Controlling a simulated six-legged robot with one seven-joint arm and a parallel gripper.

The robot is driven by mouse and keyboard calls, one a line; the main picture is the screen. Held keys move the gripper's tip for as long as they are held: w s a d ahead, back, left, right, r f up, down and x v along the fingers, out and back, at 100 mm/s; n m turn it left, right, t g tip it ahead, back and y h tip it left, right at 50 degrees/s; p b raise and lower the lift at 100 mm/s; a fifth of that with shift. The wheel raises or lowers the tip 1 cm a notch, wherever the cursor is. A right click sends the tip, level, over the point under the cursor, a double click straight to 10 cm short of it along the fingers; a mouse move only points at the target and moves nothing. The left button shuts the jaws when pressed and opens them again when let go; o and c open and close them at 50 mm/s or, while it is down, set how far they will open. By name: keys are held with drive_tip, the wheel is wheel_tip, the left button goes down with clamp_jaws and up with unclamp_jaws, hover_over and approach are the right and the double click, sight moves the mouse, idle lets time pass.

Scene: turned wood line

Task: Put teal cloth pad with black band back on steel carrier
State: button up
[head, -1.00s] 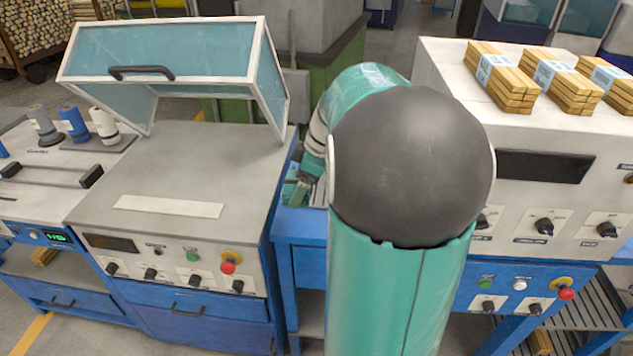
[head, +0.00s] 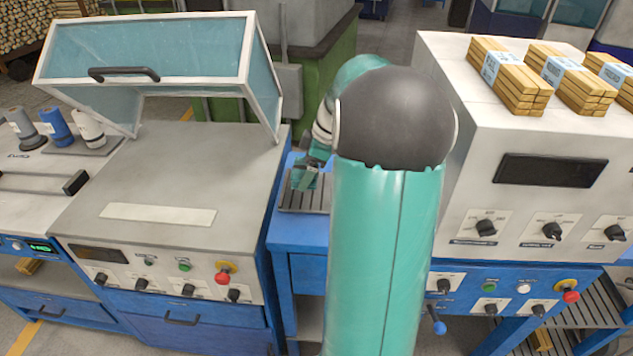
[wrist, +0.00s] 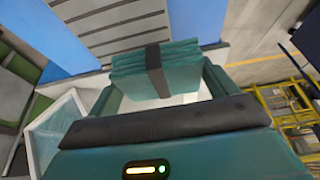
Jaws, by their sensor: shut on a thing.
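My gripper (wrist: 161,80) is shut on the teal cloth pad (wrist: 185,66), seen in the wrist view as a folded stack with a black band (wrist: 154,66) around its middle. The pad sits between the two fingers. Beyond it lies a grey slatted metal plate (wrist: 108,22), which looks like the steel carrier; it also shows in the head view (head: 313,201) on a blue stand. In the head view my gripper (head: 304,180) is small and just above the plate, partly behind my arm. I cannot tell whether the pad touches the plate.
A grey machine with a raised teal-windowed hood (head: 150,50) stands left of the stand. A grey cabinet (head: 470,130) with banded wood bundles (head: 508,75) on top stands to the right. A green machine (head: 340,60) is behind. My arm blocks the middle of the head view.

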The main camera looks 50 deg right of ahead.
hover_over(318, 191)
wheel_tip(318, 191, down, 6)
drive_tip(key=shift+a+f, duration=0.1)
drive_tip(key=shift+f, duration=1.5)
drive_tip(key=shift+f, duration=0.15)
drive_tip(key=o, duration=0.8)
drive_tip(key=shift+o, duration=0.4)
